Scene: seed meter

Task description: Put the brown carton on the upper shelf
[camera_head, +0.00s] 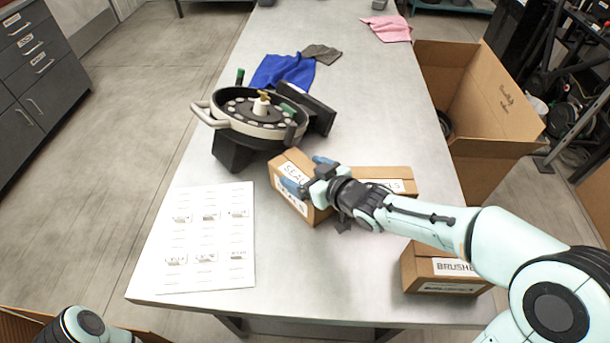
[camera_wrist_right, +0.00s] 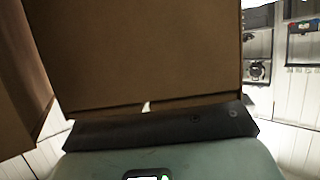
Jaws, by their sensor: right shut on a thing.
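A brown carton (camera_head: 322,213) with white labels sits at the middle of the table, just right of the printed sheet. My right gripper (camera_head: 308,174) is shut on this carton from above, its blue fingertips against it. I cannot tell whether the carton touches the table. In the right wrist view the brown carton (camera_wrist_right: 140,50) fills much of the picture, close to the gripper. My left gripper is out of view; only part of my left arm shows at the bottom left. I cannot make out the upper shelf.
Another labelled carton (camera_head: 392,176) lies behind my right forearm, and a carton marked BRUSHES (camera_head: 422,268) stands at the front right. A round seed meter (camera_head: 262,120) and blue cloth (camera_head: 285,70) are behind. A large open box (camera_head: 490,110) stands beside the table (camera_head: 345,290).

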